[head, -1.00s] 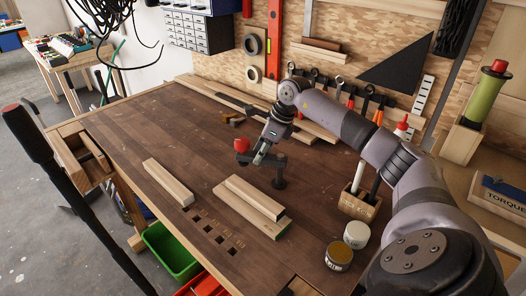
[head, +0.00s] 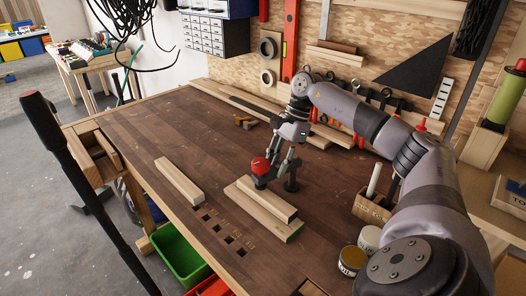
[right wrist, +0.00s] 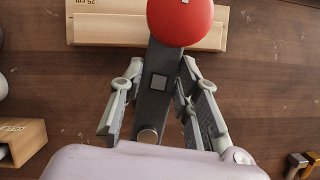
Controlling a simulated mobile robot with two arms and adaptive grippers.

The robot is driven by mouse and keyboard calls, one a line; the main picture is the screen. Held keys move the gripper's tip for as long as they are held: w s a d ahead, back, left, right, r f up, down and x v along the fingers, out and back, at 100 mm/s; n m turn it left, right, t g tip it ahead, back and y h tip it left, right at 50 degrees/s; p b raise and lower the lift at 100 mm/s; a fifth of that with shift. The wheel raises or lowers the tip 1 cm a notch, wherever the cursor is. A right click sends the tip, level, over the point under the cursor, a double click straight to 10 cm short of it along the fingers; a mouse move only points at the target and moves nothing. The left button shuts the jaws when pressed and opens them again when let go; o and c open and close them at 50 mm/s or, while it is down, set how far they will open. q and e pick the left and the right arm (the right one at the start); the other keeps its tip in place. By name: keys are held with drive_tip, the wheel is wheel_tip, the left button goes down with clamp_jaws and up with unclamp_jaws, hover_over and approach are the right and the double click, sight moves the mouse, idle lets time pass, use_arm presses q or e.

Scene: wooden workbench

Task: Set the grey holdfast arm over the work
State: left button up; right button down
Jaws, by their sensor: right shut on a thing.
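The grey holdfast arm (head: 275,170) has a red round end (head: 261,166) and stands on a dark post (head: 291,178) on the bench. The work is two stacked pale boards (head: 270,210). The red end is over the far part of the boards in the head view; I cannot tell whether it touches them. My right gripper (head: 283,156) is shut on the grey arm from above. In the right wrist view, the fingers (right wrist: 158,98) flank the grey arm (right wrist: 160,72), and the red end (right wrist: 181,20) covers part of the boards (right wrist: 105,28). My left gripper is not in view.
A single pale board (head: 180,181) lies left of the work, with square holes (head: 226,238) in the bench in front. A wooden holder (head: 373,207) and tins (head: 352,259) stand to the right. Long planks lie along the back. The bench's left part is clear.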

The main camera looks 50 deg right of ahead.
drive_tip(key=shift+s+n+g, duration=0.3)
drive_tip(key=shift+s+n, duration=0.15)
drive_tip(key=shift+n, duration=0.45)
drive_tip(key=c, duration=1.2)
unclamp_jaws()
drive_tip(key=shift+s, duration=0.1)
drive_tip(key=shift+r, duration=0.15)
drive_tip(key=v, duration=1.1)
drive_tip(key=shift+r, duration=0.35)
drive_tip(key=shift+d, duration=0.15)
